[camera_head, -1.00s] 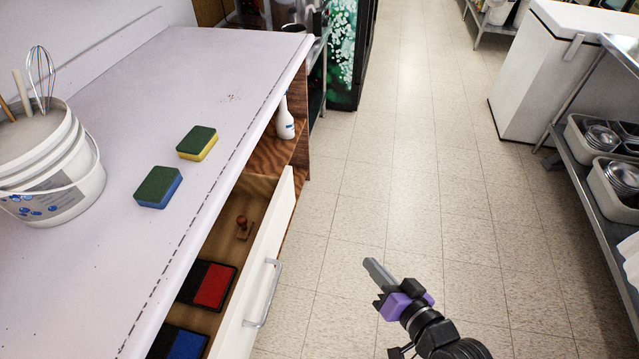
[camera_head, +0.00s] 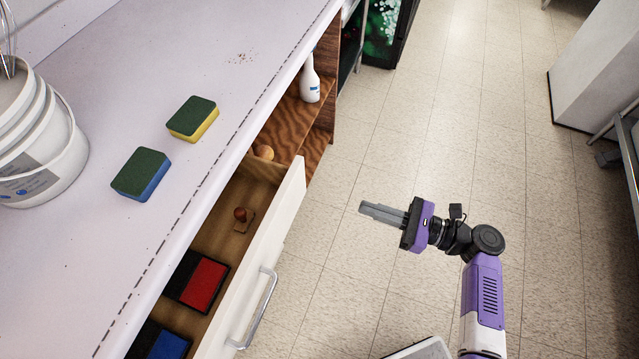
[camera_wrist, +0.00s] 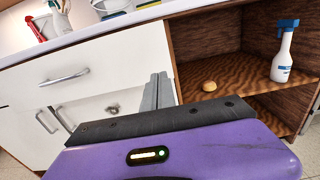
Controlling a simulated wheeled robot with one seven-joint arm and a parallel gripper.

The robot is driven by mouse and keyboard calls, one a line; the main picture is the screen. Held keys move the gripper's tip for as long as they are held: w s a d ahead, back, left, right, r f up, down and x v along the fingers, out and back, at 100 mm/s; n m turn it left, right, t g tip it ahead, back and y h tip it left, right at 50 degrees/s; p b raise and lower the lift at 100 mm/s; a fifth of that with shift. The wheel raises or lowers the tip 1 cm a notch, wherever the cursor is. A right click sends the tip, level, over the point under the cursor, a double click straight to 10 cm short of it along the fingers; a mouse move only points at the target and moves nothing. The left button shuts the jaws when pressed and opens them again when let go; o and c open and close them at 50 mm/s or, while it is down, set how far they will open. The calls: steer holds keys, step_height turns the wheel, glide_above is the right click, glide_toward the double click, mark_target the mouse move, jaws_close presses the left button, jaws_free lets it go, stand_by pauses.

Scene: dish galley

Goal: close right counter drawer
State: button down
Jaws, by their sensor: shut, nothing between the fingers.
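The counter drawer (camera_head: 278,254) stands pulled out from under the counter, with a white front and a metal bar handle (camera_head: 262,308). Inside it are a red-and-black pad (camera_head: 197,282), a blue-and-black pad (camera_head: 160,343) and a small wooden-handled stamp (camera_head: 241,216). In the wrist view the drawer's white front (camera_wrist: 90,68) and its handle (camera_wrist: 64,78) show at the left. My gripper (camera_head: 366,209) is shut and empty, to the right of the drawer and apart from it. Its fingertips (camera_wrist: 158,80) point toward the cabinet in the wrist view.
Two sponges (camera_head: 193,119) (camera_head: 141,174) and a white bucket (camera_head: 40,140) stand on the counter (camera_head: 160,70). The open shelf beside the drawer holds a spray bottle (camera_head: 309,80) and a round tan object (camera_head: 264,152). Tiled floor (camera_head: 420,130) is clear around my arm.

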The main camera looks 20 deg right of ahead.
mark_target(301, 187)
steer(key=x, duration=1.3)
steer(key=shift+w+a+p, duration=0.2)
steer(key=shift+a+p, duration=0.1)
steer(key=shift+p, duration=0.05)
steer(key=b+x, duration=0.3)
steer(key=x, duration=1)
steer(key=shift+w+f, duration=0.15)
steer(key=shift+w+a+r, duration=0.15)
steer(key=shift+a+r, duration=0.1)
